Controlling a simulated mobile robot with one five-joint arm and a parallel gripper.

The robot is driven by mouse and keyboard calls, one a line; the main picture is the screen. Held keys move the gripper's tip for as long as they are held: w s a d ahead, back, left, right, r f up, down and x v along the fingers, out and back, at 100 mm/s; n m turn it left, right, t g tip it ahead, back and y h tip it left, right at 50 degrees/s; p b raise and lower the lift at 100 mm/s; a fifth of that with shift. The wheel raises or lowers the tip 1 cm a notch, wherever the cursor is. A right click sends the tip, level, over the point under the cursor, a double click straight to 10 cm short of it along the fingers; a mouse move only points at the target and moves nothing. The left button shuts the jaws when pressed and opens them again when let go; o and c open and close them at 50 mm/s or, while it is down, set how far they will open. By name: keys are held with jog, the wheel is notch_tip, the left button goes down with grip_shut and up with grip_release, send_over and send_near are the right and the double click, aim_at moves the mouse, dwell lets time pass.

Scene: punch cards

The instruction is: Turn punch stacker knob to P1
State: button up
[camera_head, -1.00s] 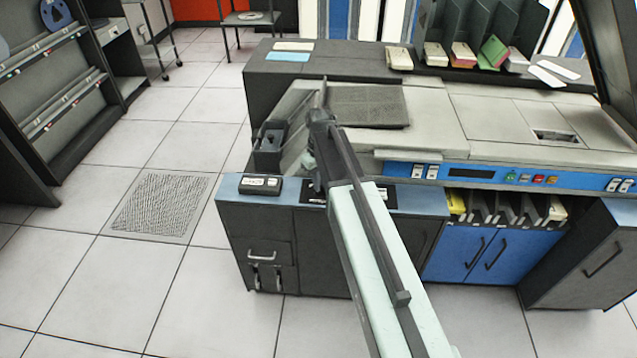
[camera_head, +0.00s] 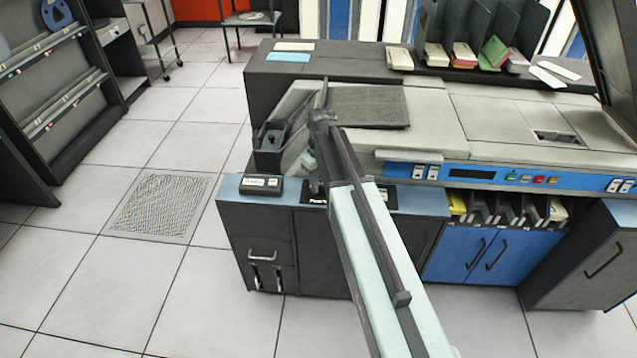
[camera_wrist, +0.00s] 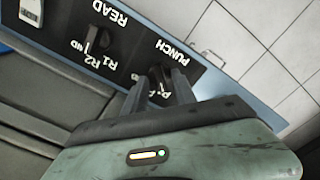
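The black control panel (camera_wrist: 128,50) lies on the blue-topped cabinet and carries white READ and PUNCH lettering. The dark punch stacker knob (camera_wrist: 160,74) is beside the word PUNCH in the wrist view. My gripper's fingers (camera_wrist: 159,80) stand on either side of it, with a gap between them. I cannot tell whether they touch it. The P markings below it are partly covered by the fingers, so its setting is unclear. The read knob (camera_wrist: 99,41) is by the R1 and R2 marks. In the head view my gripper (camera_head: 314,180) is low over the panel, largely hidden by my arm.
A small dark labelled box (camera_head: 261,186) sits left of the panel on the blue top. A dark open bin (camera_head: 270,148) stands behind it. The card machine's blue button strip (camera_head: 470,174) runs to the right. Tiled floor (camera_head: 130,280) is clear at left.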

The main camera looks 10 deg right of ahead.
aim_at(320, 186)
notch_tip(320, 186, up, 8)
jog(key=p, duration=0.8)
jog(key=shift+f, duration=0.1)
